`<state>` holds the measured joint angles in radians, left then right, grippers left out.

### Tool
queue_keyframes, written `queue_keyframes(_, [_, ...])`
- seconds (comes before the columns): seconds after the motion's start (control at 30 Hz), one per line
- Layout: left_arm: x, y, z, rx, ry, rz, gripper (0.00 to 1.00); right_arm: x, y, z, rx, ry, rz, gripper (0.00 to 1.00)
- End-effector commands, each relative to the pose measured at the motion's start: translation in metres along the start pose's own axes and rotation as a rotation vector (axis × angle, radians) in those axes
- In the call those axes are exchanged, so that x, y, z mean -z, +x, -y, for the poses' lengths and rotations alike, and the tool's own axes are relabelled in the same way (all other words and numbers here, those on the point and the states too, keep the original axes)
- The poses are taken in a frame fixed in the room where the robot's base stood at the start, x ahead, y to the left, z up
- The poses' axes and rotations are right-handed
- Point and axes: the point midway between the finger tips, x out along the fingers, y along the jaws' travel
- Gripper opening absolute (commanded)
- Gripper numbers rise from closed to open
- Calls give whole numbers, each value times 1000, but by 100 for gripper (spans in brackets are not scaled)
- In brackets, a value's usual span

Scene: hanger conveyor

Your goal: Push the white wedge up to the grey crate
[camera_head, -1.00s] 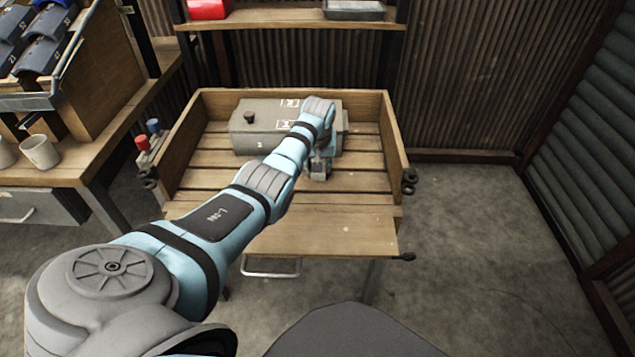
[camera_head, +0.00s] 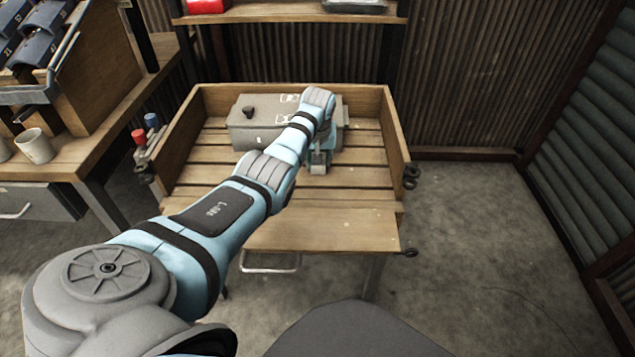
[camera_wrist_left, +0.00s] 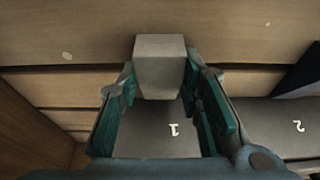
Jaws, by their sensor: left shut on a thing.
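The grey crate (camera_head: 250,138) lies at the back of the slatted wooden bench, partly hidden by my left arm. It also shows in the left wrist view (camera_wrist_left: 265,116), with a white 1 and 2 on its face. The white wedge, a small pale block, is between the fingers of my left gripper (camera_wrist_left: 162,88) in the left wrist view (camera_wrist_left: 160,66). It also shows just in front of the crate in the head view (camera_head: 318,163). The gripper is shut on it. I cannot tell whether wedge and crate touch. My right gripper is not in view.
The slatted bench (camera_head: 215,175) has raised wooden walls on its left, back and right. Its front boards are clear. Red and blue knobs (camera_head: 139,137) stand outside its left wall. A side table with a white cup (camera_head: 35,147) stands further left.

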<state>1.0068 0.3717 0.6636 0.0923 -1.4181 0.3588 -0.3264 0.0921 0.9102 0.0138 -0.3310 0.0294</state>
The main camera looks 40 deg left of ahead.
Motion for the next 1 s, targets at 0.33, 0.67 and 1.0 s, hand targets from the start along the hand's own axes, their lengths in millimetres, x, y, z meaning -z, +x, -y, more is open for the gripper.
queue_keyframes(0.33, [0,0,0,0,0,0,52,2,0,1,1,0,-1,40])
queue_keyframes(0.67, [0,-1,0,0,0,0,56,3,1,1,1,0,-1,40])
queue_keyframes(1.0, [1,-66,0,-2,1,-6,56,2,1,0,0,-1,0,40])
